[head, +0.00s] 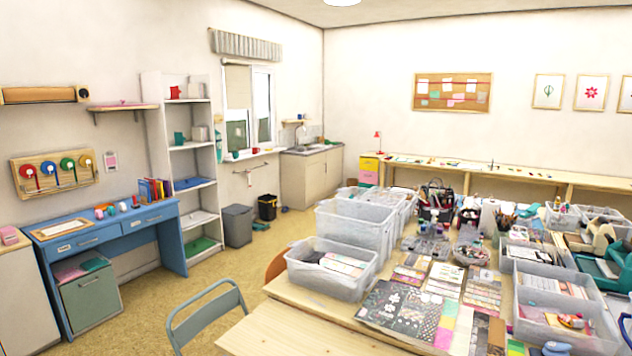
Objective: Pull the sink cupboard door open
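The sink cupboard (296,180) stands in the far corner of the room, beyond the window. It is a beige base unit with a sink and tap (303,140) set in its worktop. Its front door (322,176) looks flush and shut. The handle is too small to make out at this distance. Neither of my grippers shows in the head view.
A large table (262,335) loaded with plastic boxes (335,270) fills the right foreground. A blue-grey chair (205,318) stands at its left. A grey bin (238,226) and a black bucket (267,208) stand left of the cupboard. Open floor (225,268) runs between.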

